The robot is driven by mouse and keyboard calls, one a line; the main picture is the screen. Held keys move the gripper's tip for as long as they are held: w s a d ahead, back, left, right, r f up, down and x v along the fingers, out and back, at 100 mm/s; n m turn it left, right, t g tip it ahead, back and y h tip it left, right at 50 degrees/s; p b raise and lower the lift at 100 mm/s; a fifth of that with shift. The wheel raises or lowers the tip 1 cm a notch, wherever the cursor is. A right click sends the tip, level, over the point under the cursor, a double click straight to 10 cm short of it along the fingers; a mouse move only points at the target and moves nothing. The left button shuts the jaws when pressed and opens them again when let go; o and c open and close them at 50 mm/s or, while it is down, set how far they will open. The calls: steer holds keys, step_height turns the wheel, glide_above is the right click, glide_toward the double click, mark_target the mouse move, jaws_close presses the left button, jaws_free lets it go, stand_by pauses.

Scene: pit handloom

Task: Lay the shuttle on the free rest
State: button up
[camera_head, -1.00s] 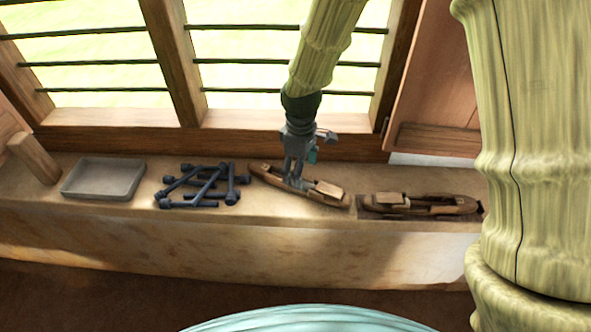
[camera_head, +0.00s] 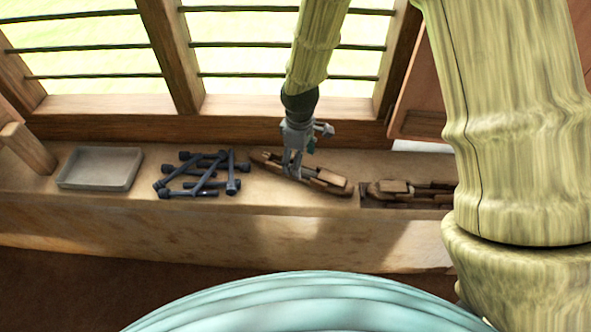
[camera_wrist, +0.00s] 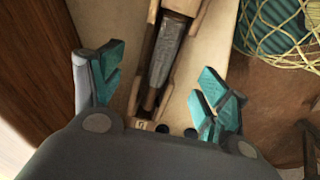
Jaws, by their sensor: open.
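A long brown wooden shuttle (camera_head: 327,180) lies slantwise on the pale ledge, its right end nearer the front. My gripper (camera_head: 293,172) is over its middle with the fingers pointing down. In the wrist view the open fingers of my gripper (camera_wrist: 160,85) stand on either side of the shuttle (camera_wrist: 142,88), with gaps visible beside it. A dark grey bobbin (camera_wrist: 166,50) lies in the shuttle's slot. A second shuttle (camera_head: 392,187) lies in a recess at the right of the ledge, its right end hidden by my arm. I cannot make out an empty rest.
Several dark bobbins (camera_head: 205,186) lie heaped left of the shuttle, and a shallow grey tray (camera_head: 98,168) stands farther left. The barred window frame (camera_head: 230,130) rises behind the ledge. A teal bundle under yellow netting (camera_wrist: 270,30) shows in the wrist view.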

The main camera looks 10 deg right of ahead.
steer(key=shift+f+p, duration=0.4)
steer(key=shift+f, duration=2.05)
steer(key=c, duration=1.4)
steer(key=shift+w+r, duration=0.1)
